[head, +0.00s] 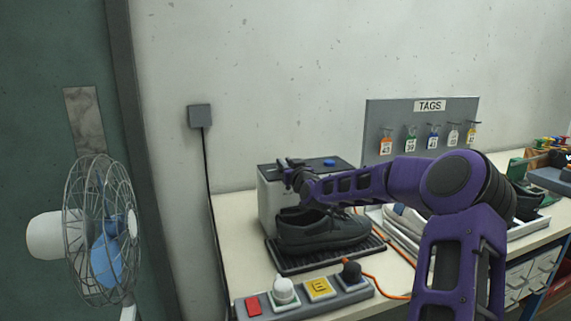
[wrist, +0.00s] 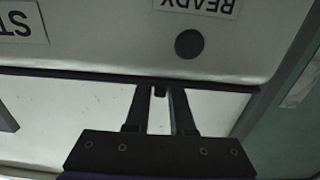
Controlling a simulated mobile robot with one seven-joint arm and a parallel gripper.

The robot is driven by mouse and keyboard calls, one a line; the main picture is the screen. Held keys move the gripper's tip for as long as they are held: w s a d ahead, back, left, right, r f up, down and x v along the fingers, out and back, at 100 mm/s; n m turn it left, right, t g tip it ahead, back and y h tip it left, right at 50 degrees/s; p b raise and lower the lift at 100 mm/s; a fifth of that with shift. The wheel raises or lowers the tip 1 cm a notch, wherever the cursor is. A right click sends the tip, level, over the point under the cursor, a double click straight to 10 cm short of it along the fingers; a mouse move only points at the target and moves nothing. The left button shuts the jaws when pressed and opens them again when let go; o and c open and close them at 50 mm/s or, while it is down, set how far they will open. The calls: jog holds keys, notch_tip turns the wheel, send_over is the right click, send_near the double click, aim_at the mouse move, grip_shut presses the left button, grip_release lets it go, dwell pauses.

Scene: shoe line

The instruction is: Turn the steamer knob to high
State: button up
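The steamer appears to be the grey box (head: 268,205) with a dark top at the back of the bench. A blue round part (head: 329,162) shows on its top. My gripper (head: 287,163) is at the box's upper left edge. In the wrist view the gripper (wrist: 160,90) has a narrow gap between its fingers, with a small dark bit at the tips that I cannot identify. Upside-down "READY" and "ST" labels and a dark round spot (wrist: 189,43) lie beyond. On the front strip are a white knob (head: 284,289) and a black knob (head: 351,272); which serves the steamer is unclear.
A dark shoe (head: 322,233) sits on a black ribbed mat (head: 291,263) in front of the box. The strip also has a red button (head: 252,305) and a yellow one (head: 319,288). A fan (head: 103,232) stands left. A tag board (head: 421,112) stands behind.

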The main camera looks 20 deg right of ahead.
grip_shut()
jog(key=shift+a+m+h, duration=0.1)
jog(key=shift+m+h, duration=0.2)
jog(key=shift+h, duration=0.2)
jog(key=shift+a+r+m+h, duration=0.1)
jog(key=shift+m+h, duration=0.7)
jog(key=shift+h, duration=0.4)
jog(key=m+g+h+p, duration=0.1)
jog(key=m+h, duration=0.1)
jog(key=h, duration=0.1)
jog(key=shift+h, duration=0.3)
jog(key=m+g+h+p, duration=0.3)
jog(key=h, duration=0.1)
jog(key=shift+r+m+h, duration=0.15)
jog(key=shift+m+h, duration=0.15)
jog(key=shift+m, duration=0.1)
jog(key=shift+s+d+f+m+g+h+p, duration=0.1)
jog(key=shift+d+m+g+h+p, duration=0.1)
jog(key=shift+m+g+h+p, duration=0.95)
jog(key=shift+d+f+m+g+h+p, duration=0.15)
jog(key=shift+m+g+h+p, duration=0.7)
jog(key=shift+g, duration=0.5)
